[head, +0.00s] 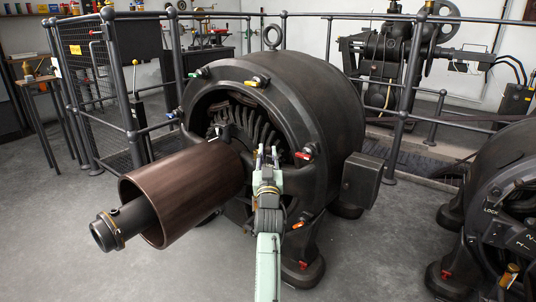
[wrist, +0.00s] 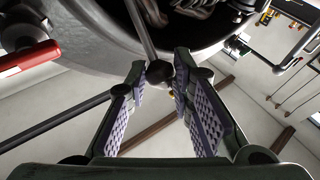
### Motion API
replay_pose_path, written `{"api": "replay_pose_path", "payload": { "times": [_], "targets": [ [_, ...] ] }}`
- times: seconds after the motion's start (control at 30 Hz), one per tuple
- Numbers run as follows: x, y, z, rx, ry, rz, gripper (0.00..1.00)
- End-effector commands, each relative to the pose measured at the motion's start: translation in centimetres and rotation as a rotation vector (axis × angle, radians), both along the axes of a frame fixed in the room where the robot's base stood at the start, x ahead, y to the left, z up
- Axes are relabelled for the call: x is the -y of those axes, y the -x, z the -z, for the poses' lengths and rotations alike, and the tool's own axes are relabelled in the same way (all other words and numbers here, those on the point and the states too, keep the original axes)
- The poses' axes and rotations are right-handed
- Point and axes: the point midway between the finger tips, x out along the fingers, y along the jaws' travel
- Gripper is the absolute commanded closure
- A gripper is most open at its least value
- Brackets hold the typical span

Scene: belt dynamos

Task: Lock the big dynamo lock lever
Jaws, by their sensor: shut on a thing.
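The big dynamo (head: 320,100) stands in the middle of the head view, dark and round with a copper-brown pulley (head: 185,190) at its front. My gripper (head: 267,152) is at the front of its housing, right of the pulley. In the wrist view, a grey lever rod (wrist: 140,30) comes down from the dynamo and ends in a dark ball knob (wrist: 159,72). My gripper (wrist: 160,68) is shut on this knob, its patterned pads on either side. Which lever it is, I cannot tell for sure. In the head view my gripper hides the knob.
A second dark rod (wrist: 55,124) runs from the left edge to the left finger in the wrist view. A red handle (wrist: 28,60) is at the upper left. Another dynamo (head: 505,190) with a LOCK label stands at the right. Railings (head: 285,45) run behind.

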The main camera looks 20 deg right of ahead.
Motion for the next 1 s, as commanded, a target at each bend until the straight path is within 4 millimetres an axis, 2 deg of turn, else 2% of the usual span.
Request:
{"api": "replay_pose_path", "payload": {
  "times": [0.03,0.1,0.13,0.27,0.53,0.67,1.0],
  "targets": [
    [-0.1,-0.3,1.3,-0.024,-0.008,-0.003,1.0],
    [-0.1,-0.3,1.3,-0.024,-0.008,-0.003,1.0],
    [-0.1,-0.3,1.3,-0.024,-0.008,-0.003,0.78],
    [-0.1,-0.3,1.1,-0.02,-0.006,-0.003,0.69],
    [0.0,-0.2,0.5,-0.011,-0.004,-0.002,0.69],
    [0.0,-0.1,-0.5,-0.008,-0.003,-0.002,0.69],
    [-0.1,-0.1,-6.9,-0.009,-0.003,-0.003,0.69]
  ]
}}
